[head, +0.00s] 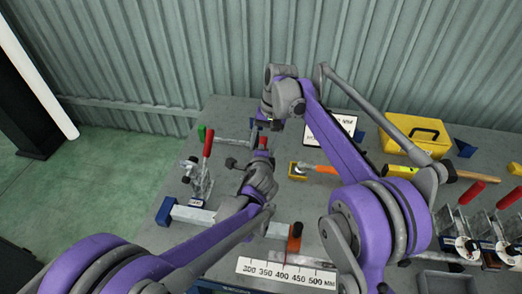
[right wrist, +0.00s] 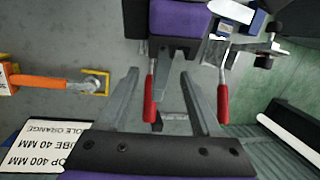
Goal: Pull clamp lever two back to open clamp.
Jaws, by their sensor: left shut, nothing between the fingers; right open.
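Two red clamp levers stand at the left of the bench. The left red lever (head: 207,143) rises upright above its metal clamp (head: 196,178). My left gripper (head: 234,163) is shut and empty, between the two levers and apart from the left one. My right gripper (right wrist: 159,74) is open. In the right wrist view one red handle (right wrist: 150,102) shows between its fingers, and another red handle (right wrist: 222,104) shows just outside the right finger; contact cannot be told.
More red-levered clamps (head: 470,193) stand at far right. A ruler strip (head: 285,272) and a pale rail (head: 225,217) lie in front. A corrugated wall backs the bench.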

